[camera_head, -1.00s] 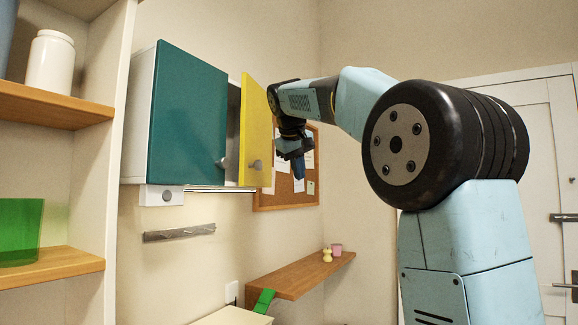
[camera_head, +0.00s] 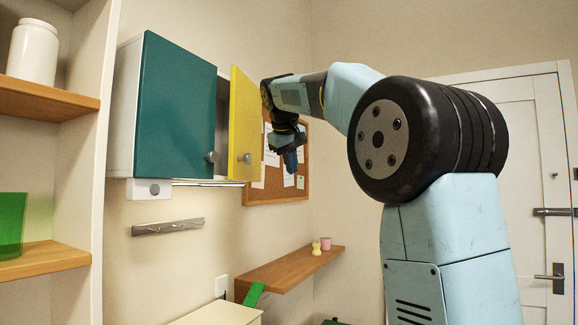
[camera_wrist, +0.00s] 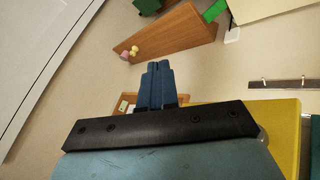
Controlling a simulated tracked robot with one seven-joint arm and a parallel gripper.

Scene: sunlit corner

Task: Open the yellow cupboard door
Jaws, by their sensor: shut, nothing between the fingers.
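The yellow cupboard door (camera_head: 242,125) stands ajar, swung outward, with a dark gap between it and the teal door. Its round grey knob (camera_head: 246,158) faces me. In the wrist view my gripper (camera_wrist: 157,66) shows closed fingers, with the yellow door (camera_wrist: 285,125) at the lower right.
The teal door (camera_head: 175,115) beside it is closed. A corkboard (camera_head: 270,190) hangs behind my gripper. Below are a hook rail (camera_head: 168,227) and a wooden shelf (camera_head: 290,268) with a yellow figure and a pink cup. Open shelving (camera_head: 45,255) stands at left.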

